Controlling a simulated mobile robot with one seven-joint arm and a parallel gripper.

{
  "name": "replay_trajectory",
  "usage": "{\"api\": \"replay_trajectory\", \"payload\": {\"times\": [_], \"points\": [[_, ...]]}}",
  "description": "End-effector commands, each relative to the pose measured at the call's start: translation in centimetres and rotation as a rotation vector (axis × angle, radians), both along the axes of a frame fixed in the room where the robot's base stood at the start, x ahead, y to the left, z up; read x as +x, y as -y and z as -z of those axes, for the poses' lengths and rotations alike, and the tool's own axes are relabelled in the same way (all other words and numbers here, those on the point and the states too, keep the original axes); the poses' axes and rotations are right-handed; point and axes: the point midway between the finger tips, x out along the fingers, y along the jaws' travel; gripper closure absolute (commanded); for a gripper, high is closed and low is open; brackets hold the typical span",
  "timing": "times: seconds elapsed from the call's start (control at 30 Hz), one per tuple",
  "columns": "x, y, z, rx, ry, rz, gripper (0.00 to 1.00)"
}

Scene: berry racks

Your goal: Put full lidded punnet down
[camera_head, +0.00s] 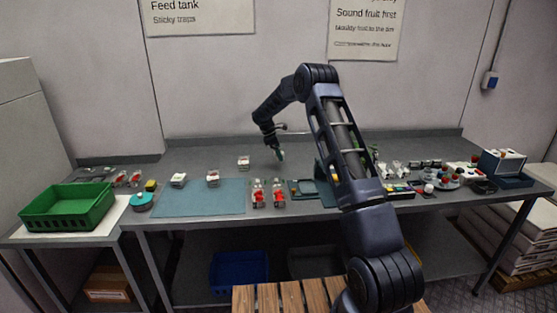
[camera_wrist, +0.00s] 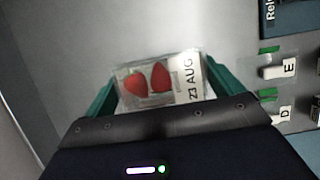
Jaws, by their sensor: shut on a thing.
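My gripper (camera_head: 280,154) is over the back middle of the grey workbench (camera_head: 210,157) in the head view. In the wrist view its two green fingers (camera_wrist: 165,88) are shut on a clear lidded punnet (camera_wrist: 149,82). Two red strawberries show in the punnet, beside a white label reading "23 AUG". The grey surface shows beyond the punnet; I cannot tell whether the punnet touches it. In the head view the held punnet cannot be made out.
A teal mat (camera_head: 200,199) lies at the front left, with several small punnets around it. Two punnets with red fruit (camera_head: 258,195) stand right of the mat. A green crate (camera_head: 70,208) is far left. White pieces marked E (camera_wrist: 282,71) and D (camera_wrist: 284,115) lie right of my gripper.

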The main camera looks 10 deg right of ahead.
Motion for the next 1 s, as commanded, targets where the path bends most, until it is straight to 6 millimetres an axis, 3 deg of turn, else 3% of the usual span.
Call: {"api": "replay_trajectory", "payload": {"times": [0.3,0.73,0.77,1.0], "points": [[0.0,0.0,3.8,0.0,-0.001,-0.002,0.33],[0.0,0.0,4.3,0.0,0.0,0.0,0.33],[0.0,0.0,4.3,0.0,0.0,0.0,0.02],[0.0,0.0,4.2,0.0,0.0,0.0,0.0]]}}
